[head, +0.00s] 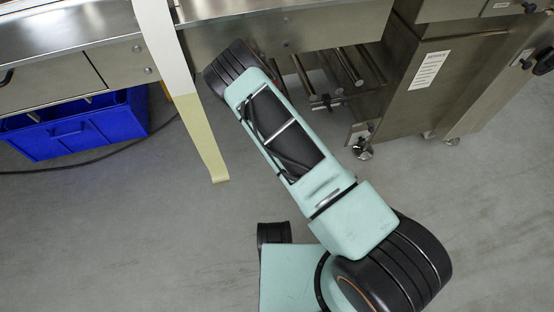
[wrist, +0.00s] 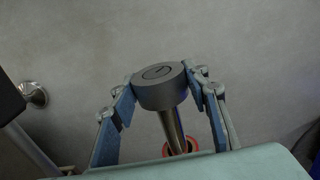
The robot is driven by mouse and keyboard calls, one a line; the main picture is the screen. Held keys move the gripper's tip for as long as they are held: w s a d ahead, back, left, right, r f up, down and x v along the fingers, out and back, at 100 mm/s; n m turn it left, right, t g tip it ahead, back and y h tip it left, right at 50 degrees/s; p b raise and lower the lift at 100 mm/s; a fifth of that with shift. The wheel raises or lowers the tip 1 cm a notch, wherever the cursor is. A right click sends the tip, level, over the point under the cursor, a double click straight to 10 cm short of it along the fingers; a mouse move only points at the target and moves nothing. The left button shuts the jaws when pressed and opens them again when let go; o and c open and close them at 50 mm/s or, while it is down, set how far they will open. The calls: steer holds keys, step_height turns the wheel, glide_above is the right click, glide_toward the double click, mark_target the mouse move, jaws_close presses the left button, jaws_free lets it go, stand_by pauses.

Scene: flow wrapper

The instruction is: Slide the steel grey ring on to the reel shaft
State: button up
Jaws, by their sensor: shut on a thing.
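In the wrist view the steel grey ring (wrist: 158,96) is a thick, dark grey round piece. My gripper (wrist: 160,84) is shut on it, with one blue-grey finger at each side. The reel shaft (wrist: 171,126) is a shiny metal bar that shows directly below the ring, in line with it. A round outline shows in the ring's near face, but I cannot tell how far the shaft reaches into the bore. In the head view the gripper, ring and shaft are hidden behind my arm and the machine.
A red-orange round part (wrist: 182,147) surrounds the shaft farther down. In the head view a pale film strip (head: 184,90) hangs left of my arm. A blue crate (head: 82,131) stands under the steel bench. The steel machine cabinet (head: 440,85) stands at the right. Open floor lies in front.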

steer(key=shift+w+a+f+b, duration=0.1)
steer(key=shift+w+a+b, duration=0.15)
steer(key=shift+w+b, duration=0.45)
steer(key=shift+w+a, duration=0.4)
steer(key=shift+w, duration=1)
steer(key=shift+w+a, duration=0.35)
steer(key=shift+w, duration=1.1)
steer(key=shift+w+a, duration=0.4)
steer(key=shift+w, duration=1)
steer(key=o, duration=1.3)
